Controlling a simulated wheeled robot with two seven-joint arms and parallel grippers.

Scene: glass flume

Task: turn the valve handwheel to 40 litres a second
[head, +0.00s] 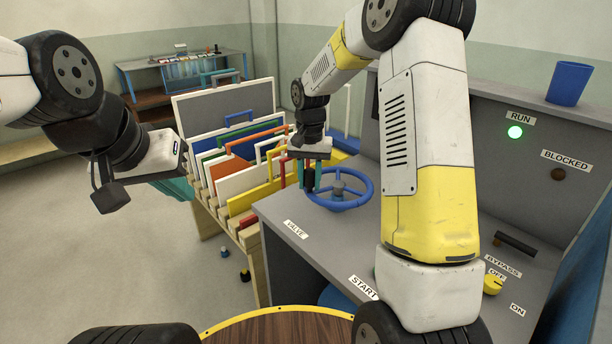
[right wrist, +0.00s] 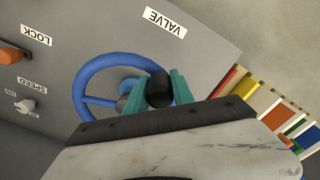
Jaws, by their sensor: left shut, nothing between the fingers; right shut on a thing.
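The blue valve handwheel (head: 345,207) lies flat on the grey console top, near its left edge, by the VALVE label (head: 296,229). It also shows in the right wrist view (right wrist: 84,78). A dark crank knob (right wrist: 158,88) stands on its rim. My right gripper (head: 309,180) is shut on this knob, with a teal finger on either side in the right wrist view. My left gripper (head: 178,188) is shut and empty, well left of the wheel, in front of the board rack. No litres-per-second readout is visible.
A yellow bypass knob (head: 493,284) and a blue cup (head: 569,83) are at the right. A rack of coloured boards (head: 240,186) stands left of the console. Floor at far left is clear.

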